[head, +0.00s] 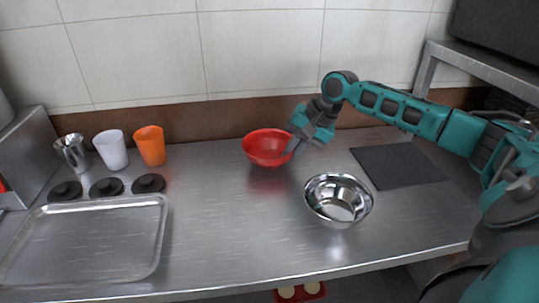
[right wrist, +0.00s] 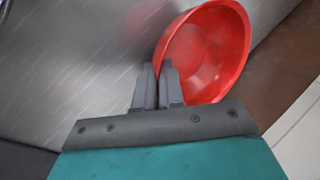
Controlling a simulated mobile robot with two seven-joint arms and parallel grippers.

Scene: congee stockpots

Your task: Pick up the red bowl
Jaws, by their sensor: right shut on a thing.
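The red bowl (head: 266,147) is at the back middle of the counter in the head view, near the wall. It looks slightly tilted, and I cannot tell whether its base touches the counter. My right gripper (head: 292,149) reaches it from the right and is shut on its rim. In the right wrist view the red bowl (right wrist: 207,50) opens toward the camera, and the fingers of my right gripper (right wrist: 158,72) pinch its near rim. My left gripper is not in view.
A steel bowl (head: 338,200) stands in front and right of the red bowl. A dark mat (head: 398,166) lies to the right. At left are a metal tray (head: 158,240), a steel cup (head: 72,153), a white cup (head: 111,150) and an orange cup (head: 150,146). The counter's middle is clear.

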